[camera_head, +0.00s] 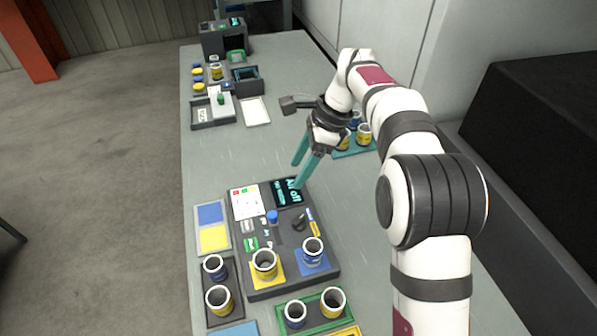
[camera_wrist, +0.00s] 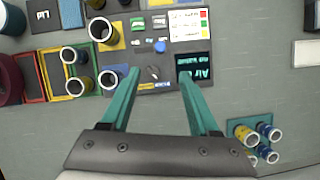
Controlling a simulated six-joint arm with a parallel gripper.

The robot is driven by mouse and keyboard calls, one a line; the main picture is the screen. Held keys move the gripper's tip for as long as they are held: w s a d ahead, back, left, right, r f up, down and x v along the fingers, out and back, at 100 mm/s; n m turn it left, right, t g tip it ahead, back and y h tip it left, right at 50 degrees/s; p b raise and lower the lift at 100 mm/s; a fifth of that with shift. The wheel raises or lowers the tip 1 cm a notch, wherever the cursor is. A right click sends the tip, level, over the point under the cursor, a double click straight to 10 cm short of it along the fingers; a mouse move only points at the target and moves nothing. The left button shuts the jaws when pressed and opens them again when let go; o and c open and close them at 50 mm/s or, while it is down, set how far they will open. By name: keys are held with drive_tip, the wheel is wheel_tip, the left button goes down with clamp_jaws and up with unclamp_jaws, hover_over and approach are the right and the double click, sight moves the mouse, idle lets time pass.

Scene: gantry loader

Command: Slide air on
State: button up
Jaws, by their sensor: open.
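A dark control panel (camera_head: 262,285) lies on the grey bench. Its screen (camera_head: 287,192) shows large text that seems to read "Air off", with smaller unreadable text; it is upside down in the wrist view (camera_wrist: 194,68). A blue knob (camera_head: 272,216) stands on the panel's middle, also in the wrist view (camera_wrist: 160,46). A black turn handle (camera_head: 298,222) sits to its right; which control is the air slide is not clearly marked. My gripper (camera_head: 296,177) is open and empty, above the panel's screen end. In the wrist view its teal fingers (camera_wrist: 160,73) straddle the black handle's area.
Yellow-banded and blue-banded cups stand on the panel's pads (camera_head: 253,279) and in nearby trays (camera_head: 327,321). A teal tray (camera_head: 352,150) with several cups is right of my gripper. Farther back stand more devices (camera_head: 222,40). The bench between is mostly clear.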

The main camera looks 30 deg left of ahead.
sight(273, 214)
drive_tip(key=x, duration=1.5)
drive_tip(key=shift+f, duration=0.25)
drive_tip(key=shift+c, duration=0.2)
clamp_jaws()
